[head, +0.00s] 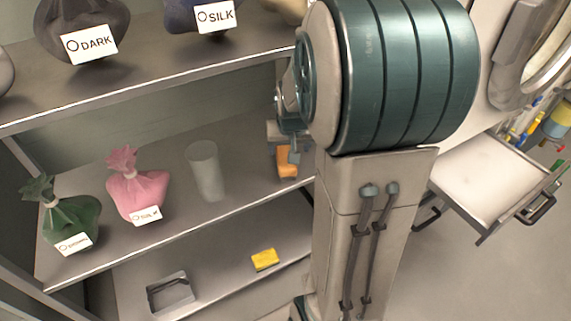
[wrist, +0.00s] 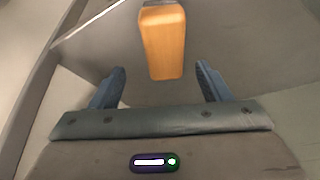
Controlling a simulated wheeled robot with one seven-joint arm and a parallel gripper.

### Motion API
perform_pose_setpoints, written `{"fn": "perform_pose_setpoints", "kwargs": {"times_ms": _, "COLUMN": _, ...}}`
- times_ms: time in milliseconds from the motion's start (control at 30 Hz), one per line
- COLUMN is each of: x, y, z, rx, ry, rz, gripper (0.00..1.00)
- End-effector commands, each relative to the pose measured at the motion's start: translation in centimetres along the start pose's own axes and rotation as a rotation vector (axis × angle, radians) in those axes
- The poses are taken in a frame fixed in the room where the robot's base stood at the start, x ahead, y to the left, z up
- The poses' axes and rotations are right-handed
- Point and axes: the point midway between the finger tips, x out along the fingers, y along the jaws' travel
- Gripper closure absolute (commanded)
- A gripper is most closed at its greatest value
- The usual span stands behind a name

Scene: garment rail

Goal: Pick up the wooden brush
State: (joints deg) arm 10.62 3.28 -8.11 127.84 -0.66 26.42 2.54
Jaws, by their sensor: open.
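The wooden brush shows as an orange-brown block (wrist: 164,45) in the wrist view, ahead of my gripper and between the lines of its two fingers. In the head view the brush (head: 287,163) stands on the middle shelf, partly hidden behind my arm. My gripper (wrist: 160,84) is open, its blue fingers apart on either side, with nothing between them. In the head view my gripper (head: 285,140) is just above and beside the brush, mostly covered by my arm. I cannot tell whether it touches the brush.
On the middle shelf (head: 240,143) stand a translucent cup (head: 206,170), a pink bag (head: 138,190) and a green bag (head: 68,222). A yellow sponge (head: 265,260) and a grey tray (head: 158,309) lie on the lower shelf. Labelled dark bags (head: 75,20) sit above.

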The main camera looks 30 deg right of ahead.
Motion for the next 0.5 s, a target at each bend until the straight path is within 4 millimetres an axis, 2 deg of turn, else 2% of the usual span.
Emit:
{"fn": "perform_pose_setpoints", "kwargs": {"times_ms": 233, "x": 1.6, "y": -0.2, "z": 0.1, "rx": -0.001, "ry": -0.001, "rz": 0.0, "gripper": 0.29}}
{"fn": "perform_pose_setpoints", "kwargs": {"times_ms": 500, "x": 5.5, "y": -0.6, "z": 0.3, "rx": -0.001, "ry": -0.003, "rz": 0.0, "gripper": 0.29}}
